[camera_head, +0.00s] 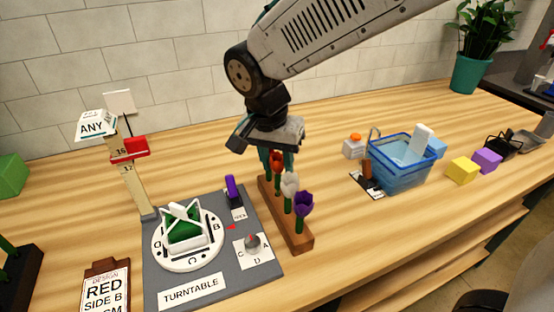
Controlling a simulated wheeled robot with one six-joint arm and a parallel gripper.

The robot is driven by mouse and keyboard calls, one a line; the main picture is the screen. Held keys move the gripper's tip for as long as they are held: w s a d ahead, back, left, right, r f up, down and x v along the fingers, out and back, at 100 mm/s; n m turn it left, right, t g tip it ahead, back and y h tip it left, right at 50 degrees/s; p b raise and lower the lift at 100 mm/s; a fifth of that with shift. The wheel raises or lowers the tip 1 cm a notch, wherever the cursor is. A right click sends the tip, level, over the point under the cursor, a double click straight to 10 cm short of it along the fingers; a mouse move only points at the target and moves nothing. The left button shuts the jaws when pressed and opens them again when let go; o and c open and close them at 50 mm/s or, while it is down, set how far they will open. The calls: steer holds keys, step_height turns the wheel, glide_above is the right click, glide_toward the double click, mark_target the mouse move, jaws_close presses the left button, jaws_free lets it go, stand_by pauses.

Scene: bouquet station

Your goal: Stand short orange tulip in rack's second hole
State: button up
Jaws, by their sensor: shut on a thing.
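A wooden rack (301,243) stands just right of the turntable board. A white tulip (290,184) and a purple tulip (304,204) stand upright in it, the purple one nearest the front. My gripper (277,161) points down over the rack's back part, behind the white tulip. It is shut on an orange-red tulip (276,163), whose bloom shows between the fingers. The lower stem of this tulip is largely hidden behind the white tulip, so I cannot tell whether it is in a hole. The rack's holes are not clearly visible.
The turntable board (160,270) carries a white-framed green block, a dial and a purple-topped piece. A post with an ANY sign (93,126) stands behind it. A blue basket (393,176) stands at right, with yellow (462,170) and purple (487,160) blocks beyond.

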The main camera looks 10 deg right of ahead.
steer(key=shift+f, duration=0.35)
stand_by(0.9)
steer(key=o, duration=0.7)
steer(key=shift+o, duration=0.2)
steer(key=shift+r, duration=0.15)
steer(key=shift+s+a+r, duration=0.1)
steer(key=shift+a+r, duration=0.05)
steer(key=shift+r, duration=0.9)
steer(key=shift+s+a+r, duration=0.15)
steer(key=shift+r, duration=0.85)
steer(key=shift+s+a+r, duration=0.1)
steer(key=shift+a+r, duration=0.05)
steer(key=shift+r, duration=0.9)
